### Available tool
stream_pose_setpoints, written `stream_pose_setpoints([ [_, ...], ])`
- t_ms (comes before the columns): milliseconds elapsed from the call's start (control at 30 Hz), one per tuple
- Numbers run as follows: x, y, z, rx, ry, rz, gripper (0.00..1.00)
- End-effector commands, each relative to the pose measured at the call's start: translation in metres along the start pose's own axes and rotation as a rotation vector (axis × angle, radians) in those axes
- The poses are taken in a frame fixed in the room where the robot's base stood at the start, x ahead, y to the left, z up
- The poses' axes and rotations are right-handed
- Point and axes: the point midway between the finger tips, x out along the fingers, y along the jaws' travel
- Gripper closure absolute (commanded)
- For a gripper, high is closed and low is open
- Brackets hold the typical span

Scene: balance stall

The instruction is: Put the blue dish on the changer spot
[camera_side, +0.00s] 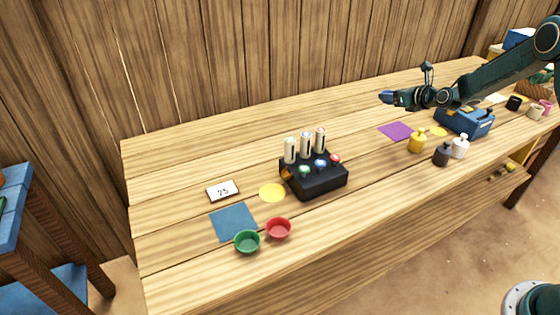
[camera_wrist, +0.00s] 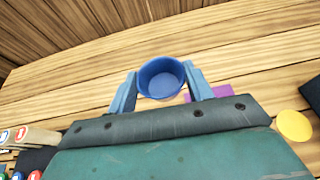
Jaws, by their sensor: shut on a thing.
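The blue dish (camera_wrist: 161,78) is between the two fingers of my gripper (camera_wrist: 161,82) in the wrist view, and both fingers close on its sides. In the side view my gripper (camera_side: 396,98) holds the blue dish (camera_side: 386,97) in the air above the back of the table. A black changer-like box (camera_side: 320,182) with three upright tubes stands mid-table. A yellow round spot (camera_side: 271,193) lies flat and bare just left of it. Another yellow spot (camera_side: 438,132) lies by the blue device; a yellow spot (camera_wrist: 294,125) also shows in the wrist view. No label tells the spots apart.
A green dish (camera_side: 247,241) and red dish (camera_side: 279,228) sit by a blue square (camera_side: 233,222). The back left is clear.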

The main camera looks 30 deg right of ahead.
Motion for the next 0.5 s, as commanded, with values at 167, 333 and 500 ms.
stream_pose_setpoints([
  [167, -0.027, 0.043, 0.003, -0.027, -0.001, 0.067, 0.75],
  [333, -0.055, 0.082, 0.002, -0.051, 0.000, 0.125, 0.75],
  [500, -0.086, 0.119, 0.000, -0.074, 0.000, 0.180, 0.75],
])
